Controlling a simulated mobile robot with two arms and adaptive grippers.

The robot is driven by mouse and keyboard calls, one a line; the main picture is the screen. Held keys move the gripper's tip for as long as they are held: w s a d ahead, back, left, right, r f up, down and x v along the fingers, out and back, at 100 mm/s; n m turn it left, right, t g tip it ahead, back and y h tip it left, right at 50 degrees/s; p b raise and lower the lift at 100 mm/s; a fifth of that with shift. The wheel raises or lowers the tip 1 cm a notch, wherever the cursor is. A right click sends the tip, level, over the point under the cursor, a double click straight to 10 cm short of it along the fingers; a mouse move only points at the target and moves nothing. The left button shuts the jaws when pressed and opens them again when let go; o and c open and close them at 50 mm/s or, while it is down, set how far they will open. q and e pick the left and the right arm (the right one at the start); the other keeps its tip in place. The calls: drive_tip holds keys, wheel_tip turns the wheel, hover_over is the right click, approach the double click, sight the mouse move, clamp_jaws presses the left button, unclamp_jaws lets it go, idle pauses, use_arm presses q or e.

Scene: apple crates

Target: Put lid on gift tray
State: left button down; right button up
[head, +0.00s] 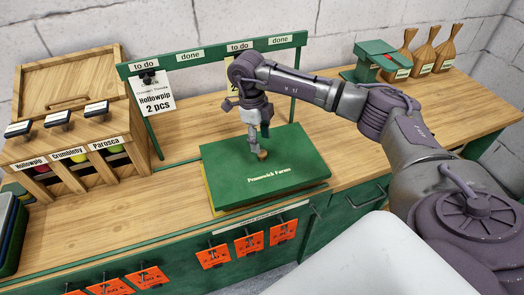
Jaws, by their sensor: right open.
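The green lid (285,183) with "Pennswick Farms" on it lies over the gift tray (210,198) on the wooden counter. Only a tan edge of the tray shows along the lid's left and front sides, so I cannot tell whether the lid is fully seated. A round brown knob (263,155) stands at the lid's middle. My right gripper (259,148) points down at the knob, its fingers open right by it; I cannot tell whether they touch it. My left gripper is not in view.
A wooden apple dispenser (72,150) with labelled chutes stands at left. A green rail (215,55) with "to do" and "done" signs and a "Hollowpip 2 pcs" card (155,95) rises behind the lid.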

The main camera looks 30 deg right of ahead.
wheel_tip(320, 180, up, 7)
drive_tip(key=w+b, duration=0.1)
drive_tip(key=shift+a+r+b, duration=0.2)
drive_tip(key=shift+a+b, duration=0.1)
idle(0.4)
